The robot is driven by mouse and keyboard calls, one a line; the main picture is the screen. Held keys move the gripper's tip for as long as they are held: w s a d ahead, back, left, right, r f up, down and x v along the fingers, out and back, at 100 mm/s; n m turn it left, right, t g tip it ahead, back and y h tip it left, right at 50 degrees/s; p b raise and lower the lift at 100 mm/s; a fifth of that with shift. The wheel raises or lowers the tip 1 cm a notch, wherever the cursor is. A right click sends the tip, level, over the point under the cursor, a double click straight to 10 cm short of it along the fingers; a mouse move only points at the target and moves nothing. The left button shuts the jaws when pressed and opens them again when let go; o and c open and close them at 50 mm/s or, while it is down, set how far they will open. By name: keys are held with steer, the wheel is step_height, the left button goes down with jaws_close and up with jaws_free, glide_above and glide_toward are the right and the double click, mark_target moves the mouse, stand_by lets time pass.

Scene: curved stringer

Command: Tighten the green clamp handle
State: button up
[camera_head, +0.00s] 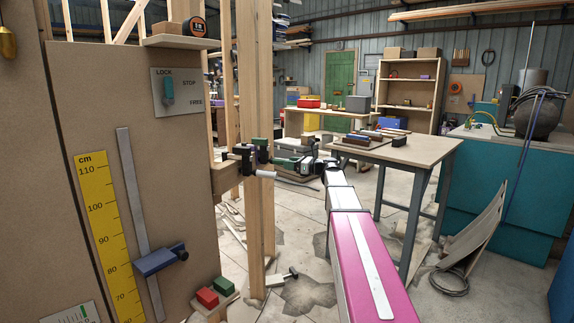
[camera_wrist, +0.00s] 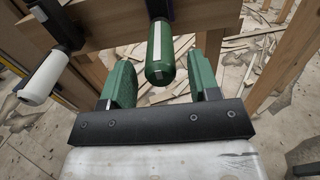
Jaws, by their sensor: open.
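The green clamp handle (camera_wrist: 160,55) is a round green grip with a pale stripe, in the upper middle of the wrist view. It hangs from a clamp on a wooden rail (camera_wrist: 110,32). My gripper (camera_wrist: 165,85) is open, with one green finger on each side of the handle's near end and gaps on both sides. In the head view my gripper (camera_head: 290,163) is at the clamp by the wooden post, and the green handle is hard to make out there. A white clamp handle (camera_wrist: 45,80) is to the left, also seen in the head view (camera_head: 266,174).
A wooden post (camera_head: 255,235) stands by the clamps. A brown panel (camera_head: 90,75) with a yellow ruler (camera_head: 103,225) and a blue slider (camera_head: 160,260) fills the left. A workbench (camera_head: 425,152) stands to the right. Wood scraps lie on the floor.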

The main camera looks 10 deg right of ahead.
steer(key=v, duration=0.8)
steer(key=shift+s+d, duration=0.2)
steer(key=shift+d, duration=0.05)
steer(key=shift+v, duration=1)
steer(key=shift+f, duration=0.1)
steer(key=s+a+f+n+g+h, duration=0.2)
steer(key=s+a+f+n, duration=0.15)
steer(key=f, duration=0.45)
steer(key=s+a+f+n+g+h, duration=0.1)
steer(key=s+a+f+n+h, duration=0.15)
steer(key=s+a+f, duration=0.4)
steer(key=s+a+f+n+g+h, duration=0.15)
steer(key=f+n, duration=0.25)
steer(key=f, duration=0.5)
steer(key=s+f+n+g+h, duration=0.4)
steer(key=s+f+n+h, duration=0.5)
steer(key=s+f+n, duration=0.5)
steer(key=s+f, duration=0.1)
steer(key=s, duration=0.3)
steer(key=shift+s+a+g, duration=0.2)
steer(key=shift+s+g, duration=0.1)
steer(key=shift+g, duration=0.05)
